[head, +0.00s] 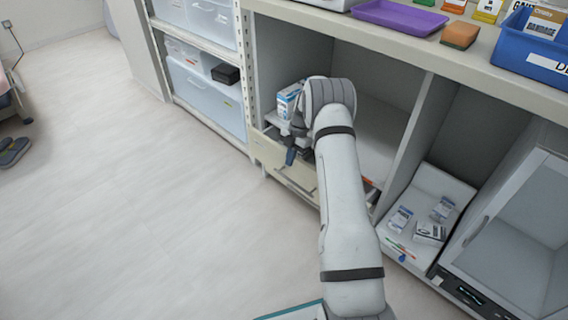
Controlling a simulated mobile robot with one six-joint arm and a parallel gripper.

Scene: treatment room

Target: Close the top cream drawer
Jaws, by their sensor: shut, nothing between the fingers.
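The top cream drawer (268,151) is low in the cabinet, left of centre in the head view. Its cream front shows just left of my gripper (291,156), and more of it is covered by my arm. My gripper is shut and empty, pointing down at the drawer front. I cannot tell whether it touches the drawer. How far the drawer stands out is hard to judge because my wrist and forearm hide its right part.
A blue and white box (287,101) stands behind my gripper. An open tray (425,205) with small boxes is to the right, beside a glass-door cabinet (518,235). The counter above holds a purple tray (399,17) and a blue bin (535,50).

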